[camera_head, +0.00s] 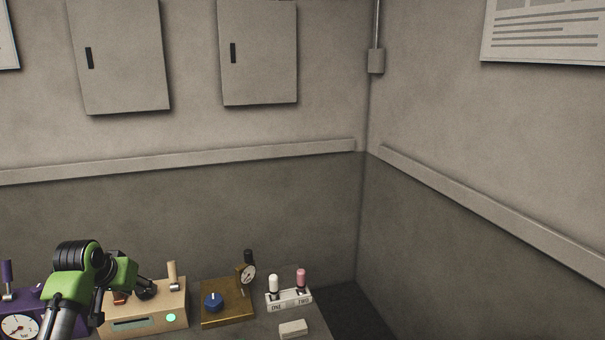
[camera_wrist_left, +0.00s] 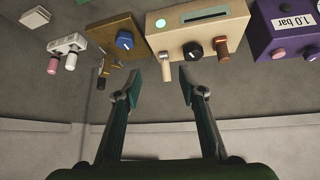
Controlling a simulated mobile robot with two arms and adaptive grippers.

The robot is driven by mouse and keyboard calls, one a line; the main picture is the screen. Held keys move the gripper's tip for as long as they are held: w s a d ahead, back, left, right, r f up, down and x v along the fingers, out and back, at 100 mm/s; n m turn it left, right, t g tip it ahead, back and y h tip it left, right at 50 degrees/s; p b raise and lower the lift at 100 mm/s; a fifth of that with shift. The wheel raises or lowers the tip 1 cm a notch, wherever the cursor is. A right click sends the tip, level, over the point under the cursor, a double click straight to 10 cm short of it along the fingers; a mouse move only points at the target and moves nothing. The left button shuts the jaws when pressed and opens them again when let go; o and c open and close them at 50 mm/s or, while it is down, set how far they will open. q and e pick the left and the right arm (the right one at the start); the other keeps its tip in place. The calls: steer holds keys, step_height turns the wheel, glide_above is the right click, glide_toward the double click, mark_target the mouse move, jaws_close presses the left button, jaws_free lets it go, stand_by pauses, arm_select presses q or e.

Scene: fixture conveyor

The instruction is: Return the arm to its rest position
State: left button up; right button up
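My left arm (camera_head: 75,262), green and black, rises from the bottom left in the head view, in front of the purple and beige boxes. That view shows the bench devices upside down, with the beige box (camera_wrist_left: 207,27) beyond the fingertips. The fingers appear clear of it. My right arm and gripper are in neither view.
The beige box (camera_head: 150,321) has a lever and a green light. The purple box (camera_head: 47,304) has a gauge. The brown fixture (camera_head: 238,313) has a blue knob. A white two-peg block (camera_head: 291,306) and a small pale block (camera_head: 293,328) sit near the bench's right end. Walls stand behind.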

arm_select(q)
steer(key=s+d+f+m+g, duration=0.1)
steer(key=s+d+f, duration=0.5)
steer(key=s+f, duration=0.25)
steer(key=s+d+f+m+g, duration=0.1)
steer(key=s+d+f+m, duration=0.1)
steer(key=s+d+f, duration=0.7)
steer(key=s+d+g, duration=0.1)
steer(key=s+d, duration=0.2)
steer(key=s, duration=1)
steer(key=s+d+g, duration=0.1)
steer(key=s+d, duration=0.2)
steer(key=s, duration=1)
step_height(320, 180, down, 34)
steer(key=s+g+b, duration=0.1)
steer(key=s+b, duration=0.1)
steer(key=b, duration=0.5)
steer(key=s+a+f+b, duration=0.1)
steer(key=s+f+b, duration=0.2)
steer(key=s+f, duration=0.5)
steer(key=s+a+f+g+b, duration=0.1)
steer(key=s+f+b, duration=0.1)
steer(key=s+f, duration=0.6)
step_height(320, 180, down, 5)
steer(key=shift+s+a+f+m+b, duration=0.1)
steer(key=shift+s+a+m+b, duration=0.2)
steer(key=shift+s+a+b, duration=0.1)
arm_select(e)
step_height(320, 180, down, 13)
